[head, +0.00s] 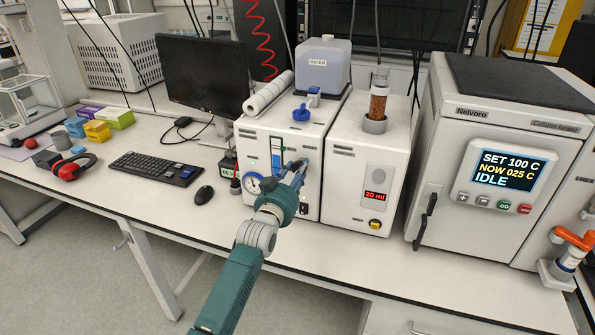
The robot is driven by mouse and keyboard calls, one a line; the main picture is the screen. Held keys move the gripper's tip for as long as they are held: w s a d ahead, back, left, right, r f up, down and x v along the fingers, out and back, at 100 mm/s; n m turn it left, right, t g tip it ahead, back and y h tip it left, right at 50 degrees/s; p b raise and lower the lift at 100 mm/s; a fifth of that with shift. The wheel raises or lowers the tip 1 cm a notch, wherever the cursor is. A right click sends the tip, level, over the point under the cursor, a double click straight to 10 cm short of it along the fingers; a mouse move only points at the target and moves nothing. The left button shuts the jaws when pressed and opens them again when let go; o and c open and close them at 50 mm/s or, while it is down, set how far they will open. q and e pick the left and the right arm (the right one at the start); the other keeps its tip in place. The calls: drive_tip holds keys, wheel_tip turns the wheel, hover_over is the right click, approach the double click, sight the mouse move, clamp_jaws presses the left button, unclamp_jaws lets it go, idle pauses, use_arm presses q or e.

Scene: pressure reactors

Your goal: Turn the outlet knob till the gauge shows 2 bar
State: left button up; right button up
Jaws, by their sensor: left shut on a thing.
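My left gripper (291,170) reaches up to the front panel of the white unit (268,140) left of centre. Its fingers are shut on the outlet knob, which the fingers and wrist largely hide. A round white gauge (251,183) sits low on the same panel, just left of my wrist. Its needle and scale are too small to read. My right gripper is not in view.
A monitor (203,75), keyboard (156,168), mouse (203,194) and red ear defenders (72,168) lie left. The bench front is mostly clear.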

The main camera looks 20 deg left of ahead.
use_arm(q)
drive_tip(key=shift+f+n, duration=0.1)
drive_tip(key=shift+n, duration=0.3)
drive_tip(key=o, duration=1.2)
drive_tip(key=shift+c, duration=0.2)
drive_tip(key=s, duration=1.2)
drive_tip(key=shift+a, duration=0.25)
